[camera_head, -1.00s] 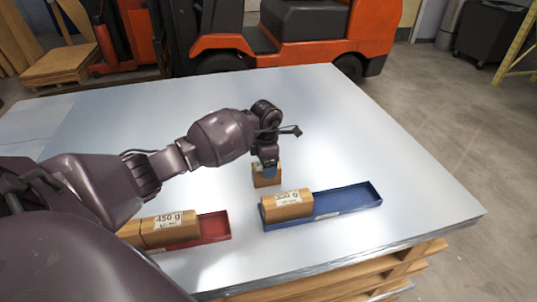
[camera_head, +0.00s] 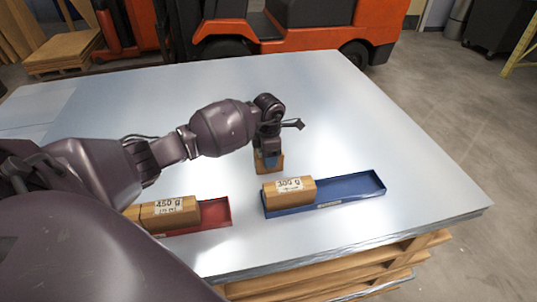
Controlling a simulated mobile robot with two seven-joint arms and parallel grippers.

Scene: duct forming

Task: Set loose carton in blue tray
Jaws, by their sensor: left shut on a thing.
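The loose brown carton (camera_head: 276,168) is behind the blue tray's left end. My left gripper (camera_head: 268,158) is shut on it from above. The fingers hide part of the carton, and I cannot tell whether it touches the table. The blue tray (camera_head: 350,189) lies on the table at right of centre. A carton marked 300 g (camera_head: 289,191) sits in its left part, and the right part of the tray is empty. My right gripper is not in view.
A red tray (camera_head: 216,213) at the left holds cartons, one marked 450 g (camera_head: 170,213). The metal-topped table (camera_head: 390,130) is clear behind and right of the blue tray. An orange forklift (camera_head: 300,38) stands beyond it.

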